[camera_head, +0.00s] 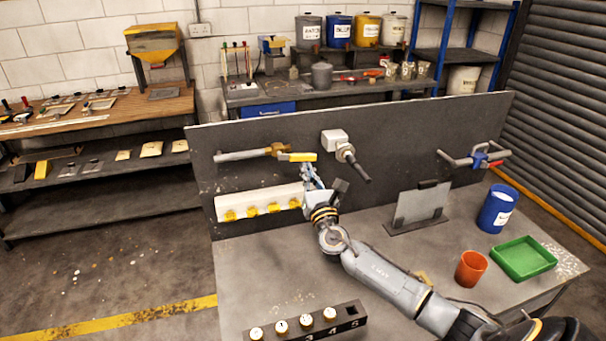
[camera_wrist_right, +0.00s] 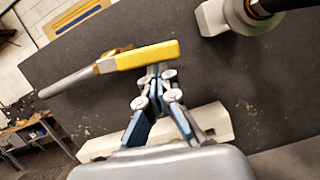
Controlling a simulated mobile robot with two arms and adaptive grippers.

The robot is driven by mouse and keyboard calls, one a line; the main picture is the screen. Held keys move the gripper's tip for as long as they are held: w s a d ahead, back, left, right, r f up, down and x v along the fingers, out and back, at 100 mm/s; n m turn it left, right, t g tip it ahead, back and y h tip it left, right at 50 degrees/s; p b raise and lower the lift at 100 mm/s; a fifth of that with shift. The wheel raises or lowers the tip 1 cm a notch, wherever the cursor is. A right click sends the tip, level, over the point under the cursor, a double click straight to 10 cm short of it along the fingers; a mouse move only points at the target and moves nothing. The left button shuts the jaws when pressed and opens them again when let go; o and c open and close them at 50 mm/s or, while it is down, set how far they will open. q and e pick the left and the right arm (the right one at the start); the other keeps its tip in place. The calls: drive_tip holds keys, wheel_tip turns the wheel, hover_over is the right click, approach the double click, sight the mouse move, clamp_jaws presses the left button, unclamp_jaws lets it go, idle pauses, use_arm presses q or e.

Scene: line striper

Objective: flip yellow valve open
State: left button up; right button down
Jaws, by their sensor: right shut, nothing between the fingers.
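The yellow valve handle (camera_head: 298,157) sits on a grey pipe with a brass body (camera_head: 276,150), on the left part of the dark upright panel. The handle lies roughly in line with the pipe. In the right wrist view the yellow handle (camera_wrist_right: 148,55) crosses just beyond my fingertips. My right gripper (camera_head: 308,168) is shut and empty, just below the handle; its fingertips (camera_wrist_right: 155,72) look close to the lever's underside, and I cannot tell whether they touch. My left gripper is not in view.
A white strip with yellow knobs (camera_head: 262,203) is below the valve. A white box with a black-handled fitting (camera_head: 335,140) is right of it.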

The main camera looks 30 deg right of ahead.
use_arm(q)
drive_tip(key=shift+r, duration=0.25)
use_arm(e)
drive_tip(key=shift+d+r, duration=0.2)
drive_tip(key=shift+r, duration=0.3)
drive_tip(key=shift+s+r, duration=0.1)
drive_tip(key=shift+d, duration=0.1)
